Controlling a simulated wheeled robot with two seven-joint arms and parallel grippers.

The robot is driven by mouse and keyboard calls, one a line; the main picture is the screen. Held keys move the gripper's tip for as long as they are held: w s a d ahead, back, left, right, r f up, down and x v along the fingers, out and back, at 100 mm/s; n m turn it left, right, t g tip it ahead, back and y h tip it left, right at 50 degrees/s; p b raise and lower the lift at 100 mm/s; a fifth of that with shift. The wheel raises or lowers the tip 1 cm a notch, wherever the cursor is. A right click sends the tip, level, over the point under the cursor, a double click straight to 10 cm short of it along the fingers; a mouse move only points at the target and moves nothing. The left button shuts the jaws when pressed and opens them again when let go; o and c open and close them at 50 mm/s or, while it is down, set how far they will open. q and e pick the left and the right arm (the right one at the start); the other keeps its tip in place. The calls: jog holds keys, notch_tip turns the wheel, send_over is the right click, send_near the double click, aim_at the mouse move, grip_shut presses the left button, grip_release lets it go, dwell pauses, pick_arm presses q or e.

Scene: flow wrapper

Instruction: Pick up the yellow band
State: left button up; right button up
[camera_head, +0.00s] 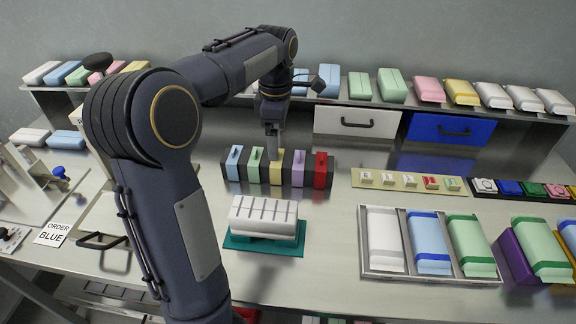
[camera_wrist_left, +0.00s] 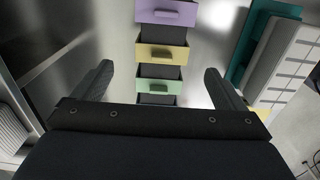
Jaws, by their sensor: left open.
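The yellow band (camera_head: 277,170) sits in the middle of a dark rack (camera_head: 263,176), between a green band (camera_head: 254,166) and a purple band (camera_head: 298,168). In the left wrist view the yellow band (camera_wrist_left: 150,54) lies across the rack, ahead of and between my fingers. My left gripper (camera_head: 273,148) is above the yellow band, pointing down, and hides part of its top. The left gripper (camera_wrist_left: 157,78) is open with nothing between its fingers. I cannot tell whether the fingers touch the band. My right gripper is not in view.
A blue band (camera_head: 234,164) and a red band (camera_head: 321,170) end the rack. A white slotted block on a teal base (camera_head: 255,246) stands in front. A metal tray (camera_head: 404,278) with wrapped packs is at right. A shelf (camera_head: 395,104) with packs runs behind.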

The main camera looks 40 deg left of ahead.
aim_at(277, 164)
pick_arm(q)
notch_tip(277, 164, down, 7)
jog(key=shift+s+d+f+b, duration=0.1)
jog(key=shift+f+b, duration=0.1)
jog(key=shift+b, duration=0.55)
jog(key=c, duration=1)
